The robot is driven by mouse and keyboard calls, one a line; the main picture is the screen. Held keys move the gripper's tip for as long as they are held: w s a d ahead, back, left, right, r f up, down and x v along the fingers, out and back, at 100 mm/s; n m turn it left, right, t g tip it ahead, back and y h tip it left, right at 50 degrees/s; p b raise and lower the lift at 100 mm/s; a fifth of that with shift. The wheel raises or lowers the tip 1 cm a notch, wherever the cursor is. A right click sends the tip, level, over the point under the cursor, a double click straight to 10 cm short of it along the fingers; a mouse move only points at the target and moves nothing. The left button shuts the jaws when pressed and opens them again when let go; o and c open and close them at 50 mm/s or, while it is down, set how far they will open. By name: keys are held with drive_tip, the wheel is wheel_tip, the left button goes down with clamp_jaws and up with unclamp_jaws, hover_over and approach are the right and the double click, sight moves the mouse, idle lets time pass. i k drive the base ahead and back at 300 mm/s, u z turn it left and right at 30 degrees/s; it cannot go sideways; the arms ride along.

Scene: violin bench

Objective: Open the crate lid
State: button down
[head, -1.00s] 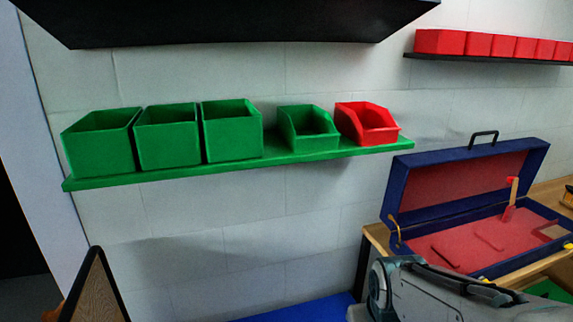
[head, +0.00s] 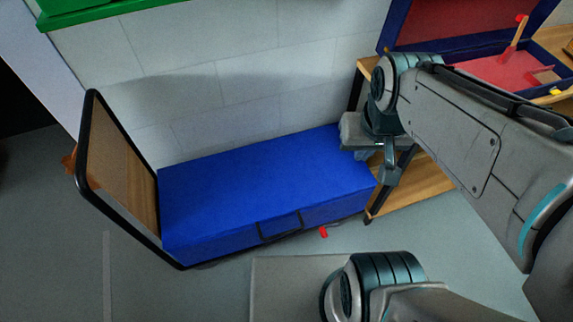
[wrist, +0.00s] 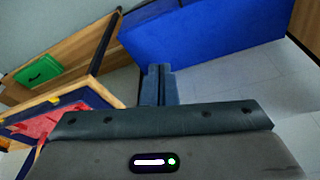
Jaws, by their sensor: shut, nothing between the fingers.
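A blue crate (head: 265,185) stands on the floor against the wall in the head view. Its flat blue lid is down, and a black handle (head: 281,226) is on its front. In the wrist view the crate (wrist: 205,42) is at the top, beyond the fingers. My gripper (head: 388,178) is to the right of the crate, near its right end, pointing down. In the wrist view my gripper (wrist: 158,72) shows its fingers together with nothing between them. It appears apart from the crate.
A wooden bench (head: 425,190) stands just right of the crate, with an open blue case (head: 480,70) lined in red on top. A black-framed wooden panel (head: 120,180) leans at the crate's left. A small red object (head: 323,232) lies on the floor. Floor left of the panel is clear.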

sight(217, 195)
drive_tip(key=u, duration=2.4)
drive_tip(key=k, duration=0.5)
drive_tip(key=z, duration=0.7)
